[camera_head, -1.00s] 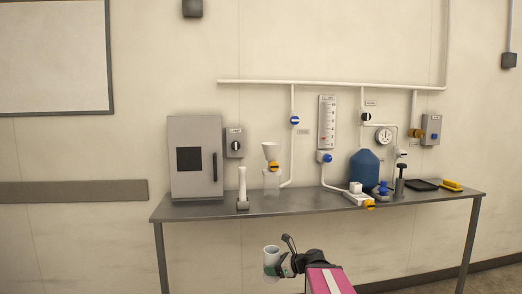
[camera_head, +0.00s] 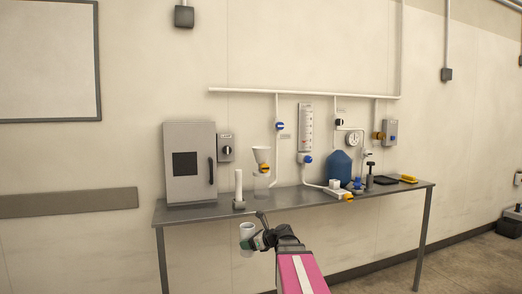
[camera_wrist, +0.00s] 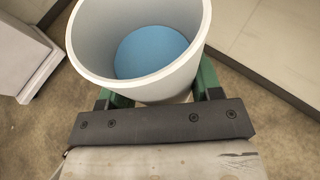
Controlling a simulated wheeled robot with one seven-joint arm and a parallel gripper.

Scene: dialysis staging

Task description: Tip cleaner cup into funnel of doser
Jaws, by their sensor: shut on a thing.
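My gripper (camera_head: 259,241) is shut on a white cup (camera_head: 246,231), held in front of the bench and below its top. In the wrist view the cup (camera_wrist: 84,50) sits between the green fingers, its mouth open toward the camera, with blue liquid (camera_wrist: 150,50) inside. The doser's white funnel (camera_head: 261,154) stands at the back of the bench, with a yellow valve (camera_head: 264,168) beneath it and a clear vessel (camera_head: 261,184) below. The cup is apart from the funnel, nearer to me and lower.
The metal bench (camera_head: 190,214) runs along the wall. A grey cabinet (camera_head: 190,140) and a white upright cylinder (camera_head: 239,185) stand left of the funnel. A blue jug (camera_head: 340,167), a white block (camera_head: 335,185) and a black tray (camera_head: 384,180) are to the right.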

